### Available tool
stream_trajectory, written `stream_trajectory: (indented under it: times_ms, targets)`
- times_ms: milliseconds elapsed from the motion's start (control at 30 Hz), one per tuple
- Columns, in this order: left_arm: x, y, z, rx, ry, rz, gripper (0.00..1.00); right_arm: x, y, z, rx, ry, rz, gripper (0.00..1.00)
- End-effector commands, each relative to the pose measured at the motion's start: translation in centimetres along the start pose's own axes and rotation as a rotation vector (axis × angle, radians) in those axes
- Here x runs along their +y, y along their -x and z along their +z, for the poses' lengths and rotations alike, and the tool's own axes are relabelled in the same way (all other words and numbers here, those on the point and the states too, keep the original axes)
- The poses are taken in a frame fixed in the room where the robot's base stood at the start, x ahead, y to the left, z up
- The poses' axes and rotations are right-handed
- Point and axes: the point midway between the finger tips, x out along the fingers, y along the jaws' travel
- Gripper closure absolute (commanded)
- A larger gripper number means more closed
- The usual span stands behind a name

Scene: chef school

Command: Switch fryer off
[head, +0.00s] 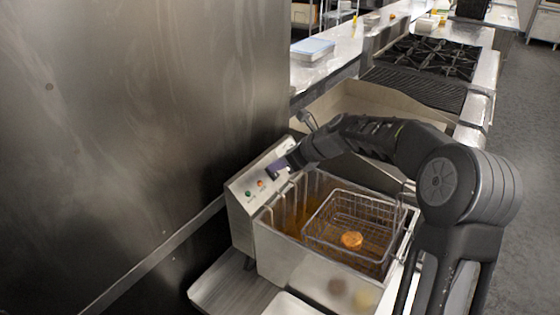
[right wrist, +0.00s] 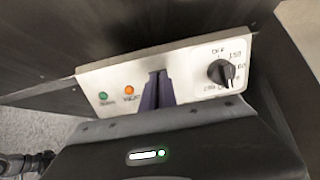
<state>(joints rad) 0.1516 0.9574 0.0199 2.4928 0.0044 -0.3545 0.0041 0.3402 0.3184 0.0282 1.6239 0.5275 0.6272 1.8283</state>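The fryer (head: 277,258) stands by the steel wall, with a wire basket (head: 318,217) holding a browned piece of food (head: 352,240). Its sloped control panel (head: 240,192) has a green light and an orange light; both also show in the right wrist view, the green (right wrist: 103,97) and the orange (right wrist: 129,90). The black dial knob (right wrist: 221,73) is at the panel's right, with OFF printed above it. My right gripper (right wrist: 157,90) has its purple fingers together over the panel, between the orange light and the knob, apart from the knob. My left gripper is out of view.
A tall steel wall (head: 140,130) stands close at the left. Beyond the fryer are a basin (head: 350,100), a ribbed grill (head: 415,88) and a burner hob (head: 435,57). Open floor (head: 530,130) lies at the right.

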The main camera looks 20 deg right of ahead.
Motion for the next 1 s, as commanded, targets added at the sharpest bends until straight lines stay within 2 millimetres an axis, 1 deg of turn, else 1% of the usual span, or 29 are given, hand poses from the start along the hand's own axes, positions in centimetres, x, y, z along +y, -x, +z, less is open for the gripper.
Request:
stream_trajectory:
  times_ms: [33,467,1000]
  targets:
    - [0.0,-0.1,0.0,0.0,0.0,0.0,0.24,0.6,-0.5,0.2,-0.003,0.003,0.012,1.0]
    - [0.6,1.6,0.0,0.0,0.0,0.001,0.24,0.8,0.6,1.5,-0.004,0.005,0.015,1.0]
    - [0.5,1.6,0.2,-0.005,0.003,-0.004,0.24,0.3,0.9,1.3,-0.001,0.002,0.007,1.0]
